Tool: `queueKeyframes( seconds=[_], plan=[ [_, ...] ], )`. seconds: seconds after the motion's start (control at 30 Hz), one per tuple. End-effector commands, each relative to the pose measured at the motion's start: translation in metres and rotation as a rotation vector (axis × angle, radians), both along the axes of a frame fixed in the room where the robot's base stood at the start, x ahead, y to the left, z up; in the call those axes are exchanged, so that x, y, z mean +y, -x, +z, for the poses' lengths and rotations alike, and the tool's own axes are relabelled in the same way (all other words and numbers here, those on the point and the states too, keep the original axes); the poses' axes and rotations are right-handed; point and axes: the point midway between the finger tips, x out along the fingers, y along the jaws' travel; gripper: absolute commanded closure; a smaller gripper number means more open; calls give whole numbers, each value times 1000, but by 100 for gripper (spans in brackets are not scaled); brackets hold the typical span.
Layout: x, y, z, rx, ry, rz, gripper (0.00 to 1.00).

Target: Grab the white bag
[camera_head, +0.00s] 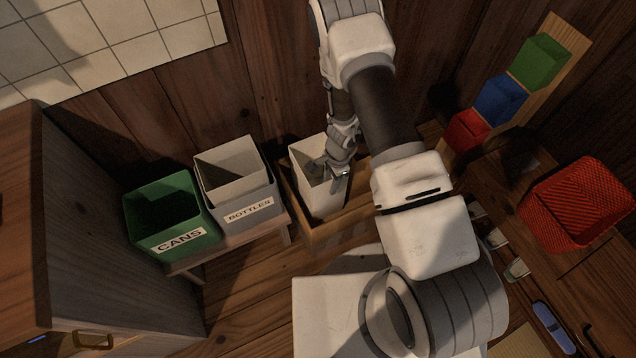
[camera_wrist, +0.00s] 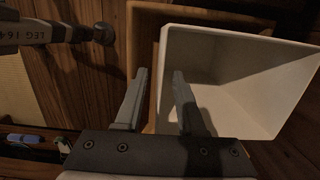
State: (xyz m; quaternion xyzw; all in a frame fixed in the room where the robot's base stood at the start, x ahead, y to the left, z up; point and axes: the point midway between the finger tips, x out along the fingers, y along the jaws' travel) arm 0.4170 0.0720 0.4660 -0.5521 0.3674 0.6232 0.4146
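The white bag (camera_head: 317,204) is open-topped and box-like. It stands in a low wooden crate (camera_head: 322,236) in the middle of the head view. In the wrist view the bag (camera_wrist: 250,68) fills the right half, its mouth facing the camera and its inside looking empty. My gripper (camera_head: 335,181) is over the bag's right side in the head view. In the wrist view my gripper's fingers (camera_wrist: 160,73) are apart, one on each side of the bag's left rim. I cannot tell whether either finger touches the wall. My arm hides part of the area right of the bag.
A grey bin (camera_head: 238,190) marked BOTTLES and a green bin (camera_head: 168,217) marked CANS stand on a low wooden bench to the left. A red woven basket (camera_head: 576,204) and red, blue and green boxes (camera_head: 500,98) are at the right. A plank wall stands behind.

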Motion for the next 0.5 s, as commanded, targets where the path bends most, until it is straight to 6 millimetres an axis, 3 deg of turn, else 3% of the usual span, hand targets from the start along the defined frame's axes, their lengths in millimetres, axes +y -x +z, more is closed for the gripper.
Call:
queueKeyframes(
  seconds=[0.13, 0.33, 0.5],
  plan=[
    [0, 0, 0, 0, 0, 0, 65],
    [0, 0, 0, 0, 0, 0, 100],
    [0, 0, 0, 0, 0, 0, 100]
  ],
)
